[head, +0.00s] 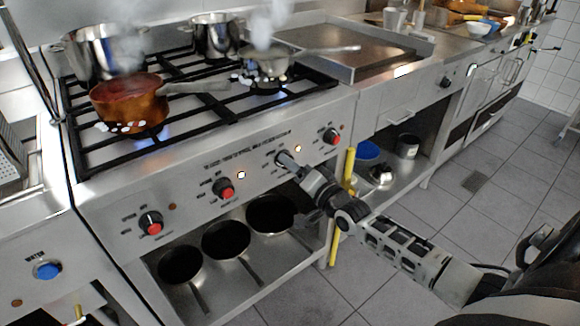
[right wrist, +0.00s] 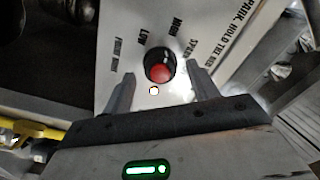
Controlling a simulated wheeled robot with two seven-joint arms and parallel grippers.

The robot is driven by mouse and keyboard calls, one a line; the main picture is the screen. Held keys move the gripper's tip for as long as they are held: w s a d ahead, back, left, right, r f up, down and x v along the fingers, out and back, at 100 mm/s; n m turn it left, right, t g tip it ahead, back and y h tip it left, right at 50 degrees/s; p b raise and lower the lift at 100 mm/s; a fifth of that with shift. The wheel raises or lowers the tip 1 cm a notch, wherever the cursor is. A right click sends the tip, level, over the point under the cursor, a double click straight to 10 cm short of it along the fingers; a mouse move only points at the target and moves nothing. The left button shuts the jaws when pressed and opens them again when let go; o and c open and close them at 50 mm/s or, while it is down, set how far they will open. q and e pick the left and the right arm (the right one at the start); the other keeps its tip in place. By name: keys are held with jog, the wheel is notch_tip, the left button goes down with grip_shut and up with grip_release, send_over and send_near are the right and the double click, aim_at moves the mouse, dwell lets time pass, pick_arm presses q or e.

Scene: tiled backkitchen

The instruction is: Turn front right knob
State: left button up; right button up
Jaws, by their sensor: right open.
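The stove's front panel (head: 190,200) carries a row of black knobs with red centres. One knob (head: 331,135) is at the panel's right end, and two more, the middle-left knob (head: 223,187) and the left knob (head: 150,222), are further left. My right gripper (head: 287,159) is at the panel between the right-end and middle-left knobs and hides the spot behind it. In the right wrist view a red-centred knob (right wrist: 160,66) shows between the open fingers, apart from both. Lettering beside it is partly readable. My left gripper is not in view.
A copper pan (head: 130,100) stands over a blue flame at the front left burner. A steaming saucepan (head: 265,65) and steel pots are further back. Black pans (head: 225,240) lie on the shelf below. A yellow bar (head: 349,165) stands close beside my right gripper.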

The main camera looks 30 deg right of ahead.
jog(key=shift+w, duration=0.95)
jog(key=c, duration=1)
jog(key=shift+n, duration=0.4)
pick_arm(q)
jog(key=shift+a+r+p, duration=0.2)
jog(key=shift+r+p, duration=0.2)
jog(key=shift+p, duration=0.95)
pick_arm(e)
jog(key=shift+n, duration=5.5)
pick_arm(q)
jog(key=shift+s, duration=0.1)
